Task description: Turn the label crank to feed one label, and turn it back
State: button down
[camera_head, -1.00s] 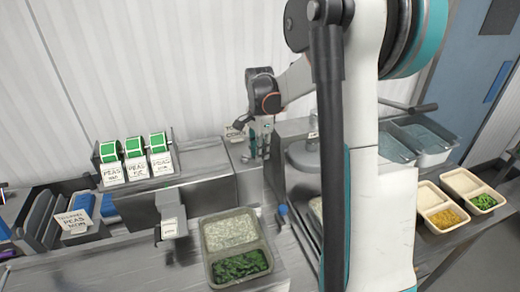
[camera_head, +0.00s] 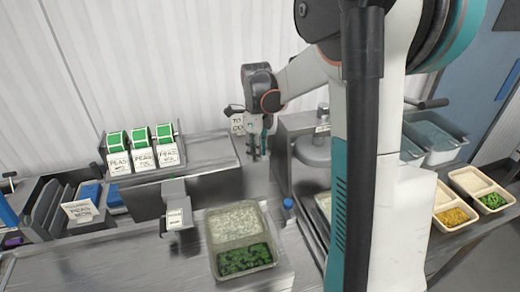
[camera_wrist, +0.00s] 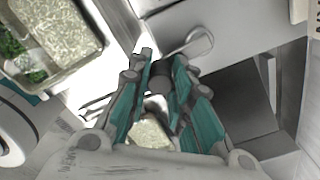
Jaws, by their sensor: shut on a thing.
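My gripper (camera_head: 257,150) is at the right end of the label unit (camera_head: 205,183) and points down. In the wrist view, my gripper (camera_wrist: 163,88) has its teal fingers closed around the dark knob of the label crank (camera_wrist: 160,75). A pale metal crank arm (camera_wrist: 183,47) runs from the knob to a rounded hub (camera_wrist: 198,42). In the head view the crank is mostly hidden by my gripper. The label outlet (camera_head: 175,192) sits at the front of the unit with a white printed label (camera_head: 175,218) hanging on it. Several green label rolls (camera_head: 140,137) stand on top.
A tray of rice and greens (camera_head: 212,262) lies on the counter in front; its rim also shows in the wrist view (camera_wrist: 92,58). A press-like machine (camera_head: 312,150) stands close right of my gripper. Filled trays (camera_head: 470,212) sit far right, beyond my arm.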

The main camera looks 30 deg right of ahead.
jog(key=shift+a+m, duration=0.3)
jog(key=shift+m, duration=0.3)
jog(key=shift+w, duration=0.1)
jog(key=c, duration=1.4)
grip_release()
notch_tip(320, 180, up, 12)
